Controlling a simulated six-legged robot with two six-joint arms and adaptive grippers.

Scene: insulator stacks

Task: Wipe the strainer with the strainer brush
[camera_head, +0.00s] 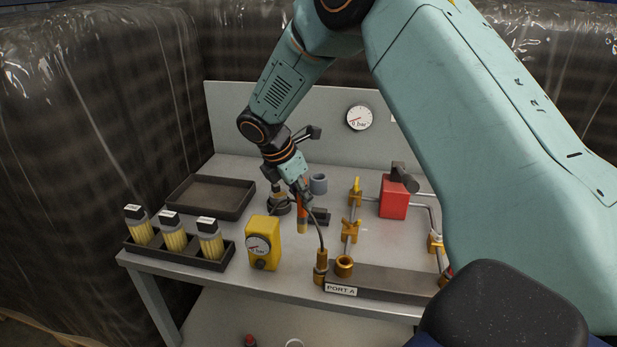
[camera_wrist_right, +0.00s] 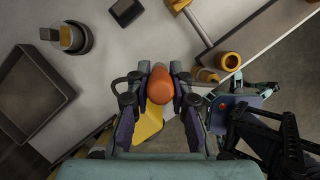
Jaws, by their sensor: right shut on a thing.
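My right gripper (camera_head: 301,188) reaches down over the bench and is shut on a brush-like tool with an orange handle (camera_head: 303,212). Its lower end is yellowish and points down. In the right wrist view, the rounded orange end of the handle (camera_wrist_right: 160,86) sits between the two fingers. The tool is near the yellow gauge box (camera_head: 263,240), to its right and behind it. I cannot tell surely which part is the strainer; a dark round piece (camera_head: 279,206) stands just left of the gripper, and shows upper left in the wrist view (camera_wrist_right: 72,38).
An empty dark tray (camera_head: 211,197) lies at the back left. A black rack (camera_head: 178,250) holds yellow cartridges at the front left. A grey cup (camera_head: 318,183), a red block (camera_head: 394,196), brass pipework (camera_head: 350,231) and the PORT A block (camera_head: 385,285) stand to the right.

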